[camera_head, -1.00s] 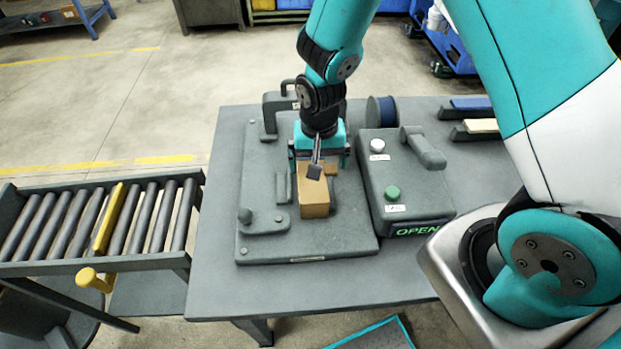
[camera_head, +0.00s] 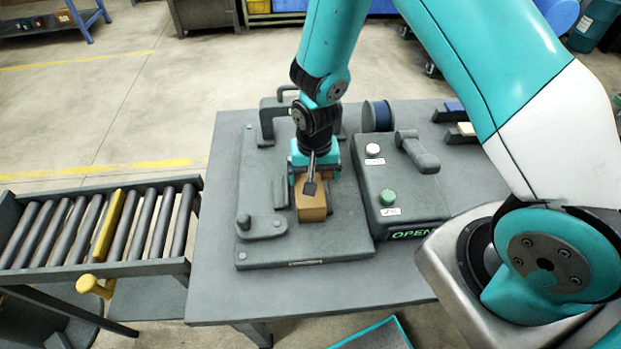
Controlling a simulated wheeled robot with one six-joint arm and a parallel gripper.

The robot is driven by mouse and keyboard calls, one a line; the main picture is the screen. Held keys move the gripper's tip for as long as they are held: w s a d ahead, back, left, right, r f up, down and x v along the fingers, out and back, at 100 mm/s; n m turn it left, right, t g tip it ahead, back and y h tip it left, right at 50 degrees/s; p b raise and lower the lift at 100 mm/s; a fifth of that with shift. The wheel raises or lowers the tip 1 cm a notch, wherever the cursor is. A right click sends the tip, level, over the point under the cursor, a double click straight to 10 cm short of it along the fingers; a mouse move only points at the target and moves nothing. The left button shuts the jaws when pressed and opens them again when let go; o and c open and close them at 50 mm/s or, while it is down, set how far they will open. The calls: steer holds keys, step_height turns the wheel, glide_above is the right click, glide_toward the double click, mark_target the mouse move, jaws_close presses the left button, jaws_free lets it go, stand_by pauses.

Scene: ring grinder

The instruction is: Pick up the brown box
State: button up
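The brown box (camera_head: 312,204) lies on a grey fixture plate (camera_head: 300,246) on the table, beside a small upright block and a clamp. My gripper (camera_head: 314,180) is directly over the box and points down. Its two fingers sit at the left and right of the box's far part, and its body hides the far end of the box. A gap between the fingers shows, about as wide as the box. I cannot tell whether the fingers touch the box sides.
A grey control unit (camera_head: 408,205) with a green button, a white button and an OPEN sign stands close on the right. A blue spool (camera_head: 378,115) is behind it. A roller conveyor (camera_head: 95,230) with a yellow bar is at the left. The table's front (camera_head: 310,301) is clear.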

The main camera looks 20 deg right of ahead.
step_height(320, 180, up, 20)
steer(key=b, duration=0.3)
stand_by(0.6)
